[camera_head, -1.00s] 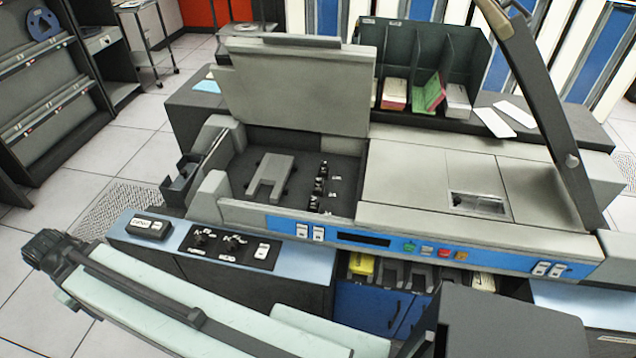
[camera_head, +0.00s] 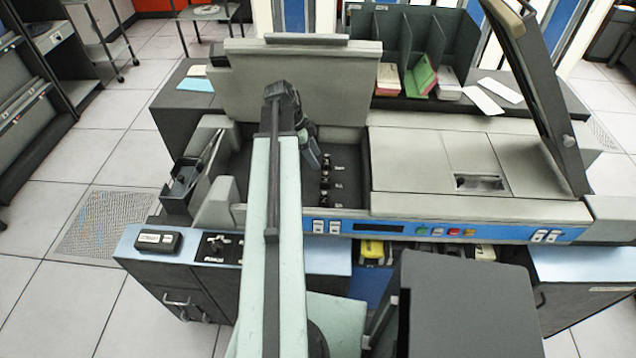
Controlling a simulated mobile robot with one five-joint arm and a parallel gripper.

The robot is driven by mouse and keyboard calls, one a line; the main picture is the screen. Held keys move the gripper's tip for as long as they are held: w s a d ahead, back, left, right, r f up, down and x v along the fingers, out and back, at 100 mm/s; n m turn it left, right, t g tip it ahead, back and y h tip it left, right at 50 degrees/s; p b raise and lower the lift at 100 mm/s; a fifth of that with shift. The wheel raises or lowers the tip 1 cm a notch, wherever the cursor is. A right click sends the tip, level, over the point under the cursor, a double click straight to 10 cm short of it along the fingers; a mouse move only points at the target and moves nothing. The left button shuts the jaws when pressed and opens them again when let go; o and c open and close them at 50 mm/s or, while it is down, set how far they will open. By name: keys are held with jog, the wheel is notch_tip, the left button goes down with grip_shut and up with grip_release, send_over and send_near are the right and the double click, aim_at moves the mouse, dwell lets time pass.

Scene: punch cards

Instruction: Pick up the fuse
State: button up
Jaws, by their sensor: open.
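Several small black fuses (camera_head: 325,179) stand in a row in the dark open bay of the punch-card machine, with small white labels to their right. My gripper (camera_head: 315,162) hangs over the bay at the end of my arm, just left of the far end of this row. It is small and dark against the dark bay, but it is open and I see nothing held in it. I cannot tell whether its fingers touch the farthest fuse. My arm hides the left middle of the bay.
The raised grey lid (camera_head: 345,85) stands behind the bay. A tilted panel (camera_head: 545,100) rises at the right. The blue switch strip (camera_head: 400,229) runs along the front. A card rack (camera_head: 450,40) stands behind. A black label box (camera_head: 158,241) sits at the front left.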

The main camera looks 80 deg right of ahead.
aim_at(325, 172)
jog(key=shift+s+d+f+m, duration=0.15)
jog(key=shift+s+f, duration=0.1)
jog(key=shift+f, duration=0.15)
jog(key=shift+s+a+f+m, duration=0.15)
jog(key=shift+s+f, duration=0.1)
jog(key=shift+f, duration=0.15)
jog(key=shift+b+x, duration=1.05)
jog(key=shift+b, duration=0.2)
jog(key=shift+d+f, duration=0.1)
jog(key=shift+f, duration=0.05)
jog(key=b+x, duration=0.5)
jog(key=shift+s+f, duration=0.1)
jog(key=shift+f, duration=0.05)
grip_shut()
